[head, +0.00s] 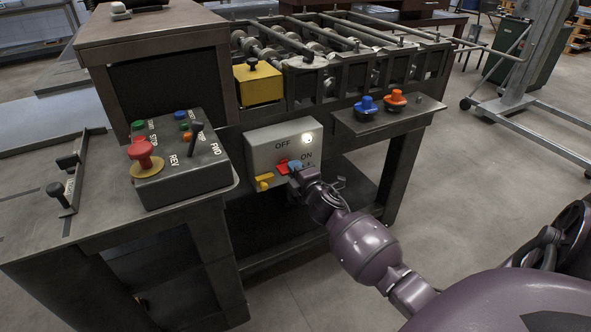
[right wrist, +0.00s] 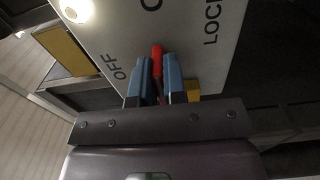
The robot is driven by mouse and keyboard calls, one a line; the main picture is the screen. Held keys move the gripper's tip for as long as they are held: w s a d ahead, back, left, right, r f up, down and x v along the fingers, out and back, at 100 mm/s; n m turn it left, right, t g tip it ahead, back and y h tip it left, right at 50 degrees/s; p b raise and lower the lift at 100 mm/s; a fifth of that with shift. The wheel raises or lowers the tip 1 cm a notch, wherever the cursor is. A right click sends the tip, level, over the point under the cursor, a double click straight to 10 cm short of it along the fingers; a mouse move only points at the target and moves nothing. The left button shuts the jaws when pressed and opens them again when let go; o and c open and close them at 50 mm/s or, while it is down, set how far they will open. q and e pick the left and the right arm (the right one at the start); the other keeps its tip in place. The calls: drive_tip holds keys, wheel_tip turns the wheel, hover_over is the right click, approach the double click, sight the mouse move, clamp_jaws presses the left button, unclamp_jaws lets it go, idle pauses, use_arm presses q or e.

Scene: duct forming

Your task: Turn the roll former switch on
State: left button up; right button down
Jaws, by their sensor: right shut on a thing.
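The roll former switch is a grey box (head: 262,154) on the front of the machine, marked OFF and ON. It has a red handle (head: 282,167), which also shows in the right wrist view (right wrist: 157,52), and a yellow part (head: 264,181) at its lower left. My right gripper (head: 294,166) is at the lower part of the box face. In the right wrist view its blue-padded fingers (right wrist: 158,80) are shut on the red handle, one on each side. The fingers hide part of the handle and its pivot. My left gripper is not in view.
A round lamp (head: 307,138) on the box glows white. A control box (head: 178,165) with a red emergency button and a black lever stands at left. A shelf (head: 385,122) with blue and orange knobs juts out at right. Open floor (head: 460,190) lies right of the machine.

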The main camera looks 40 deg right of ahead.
drive_tip(key=c, duration=1.2)
unclamp_jaws()
drive_tip(key=shift+s, duration=0.25)
drive_tip(key=p+v, duration=0.1)
drive_tip(key=v, duration=0.9)
drive_tip(key=shift+s+p, duration=0.2)
drive_tip(key=shift+p, duration=0.1)
